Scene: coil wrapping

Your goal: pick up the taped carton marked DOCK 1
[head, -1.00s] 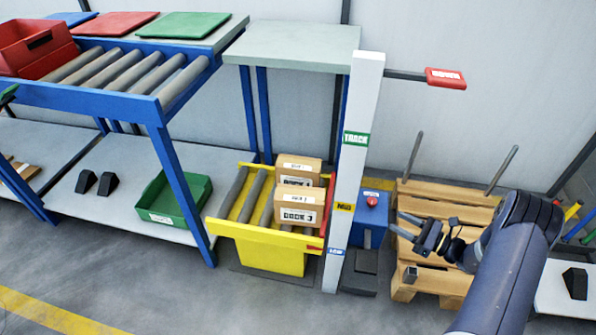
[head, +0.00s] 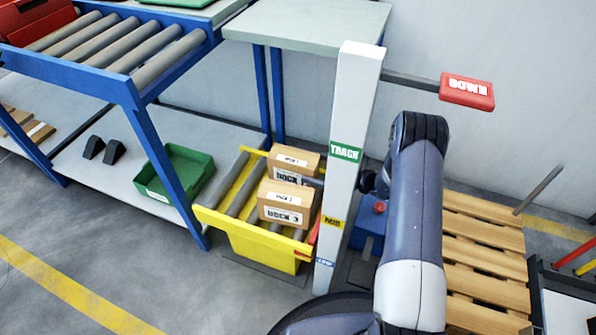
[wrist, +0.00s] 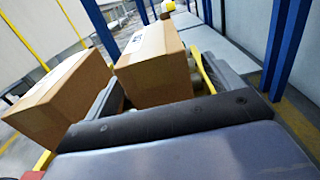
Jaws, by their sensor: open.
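Two brown cartons sit on the yellow-framed roller stand in the head view. The rear carton (head: 294,166) has white labels; its front label starts with DOCK, but its number is partly hidden. The front carton (head: 287,203) seems to read DOCK 3. The wrist view shows one carton at the left (wrist: 62,97) and another in the middle (wrist: 153,65), seemingly the rear one. My gripper (wrist: 165,80) is open, its fingers spread to either side of the middle carton's near end. Contact cannot be told. In the head view the fingers are hidden behind the white post.
The white post (head: 349,150), marked TRACK, stands right of the roller stand (head: 239,228), with a red DOWN sign (head: 467,90) on its arm. A blue box with a red button (head: 379,208) is behind it. A pallet (head: 484,250) lies right. Floor at front left is clear.

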